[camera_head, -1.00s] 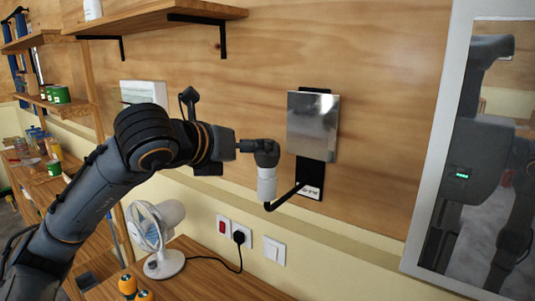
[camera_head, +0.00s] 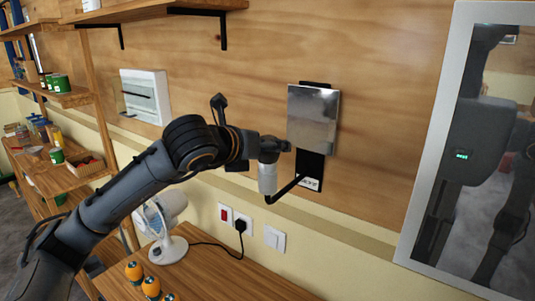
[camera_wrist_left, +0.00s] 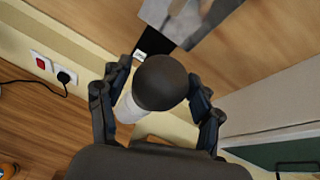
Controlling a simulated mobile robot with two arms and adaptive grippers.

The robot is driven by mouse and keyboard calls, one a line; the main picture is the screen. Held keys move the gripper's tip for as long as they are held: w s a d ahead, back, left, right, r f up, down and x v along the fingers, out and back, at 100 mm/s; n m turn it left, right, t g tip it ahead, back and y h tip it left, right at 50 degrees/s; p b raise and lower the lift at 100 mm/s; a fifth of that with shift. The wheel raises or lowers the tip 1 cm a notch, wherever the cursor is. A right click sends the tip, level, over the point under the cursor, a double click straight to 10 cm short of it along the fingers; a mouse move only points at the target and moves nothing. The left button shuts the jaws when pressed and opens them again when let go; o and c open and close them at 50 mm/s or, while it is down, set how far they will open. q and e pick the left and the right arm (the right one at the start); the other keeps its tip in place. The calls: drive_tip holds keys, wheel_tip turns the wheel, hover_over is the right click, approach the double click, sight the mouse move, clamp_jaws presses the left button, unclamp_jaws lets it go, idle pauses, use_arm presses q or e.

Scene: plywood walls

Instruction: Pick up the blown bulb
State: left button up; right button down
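The blown bulb (camera_wrist_left: 160,82) is a dark, rounded bulb, seen in the left wrist view. It stands on a white cylindrical holder, which shows in the head view (camera_head: 267,180) at the end of the wall lamp's black bracket arm. My right gripper is out of view.
The lamp's metal plate (camera_head: 313,117) is on the wall just right of the gripper. A mirror (camera_head: 485,150) hangs farther right. Below are a wooden desk (camera_head: 225,278), a fan (camera_head: 165,228) and several orange-topped bulbs (camera_head: 151,287). A shelf (camera_head: 150,12) is above.

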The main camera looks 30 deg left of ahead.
use_arm(q)
drive_tip(key=c, duration=0.7)
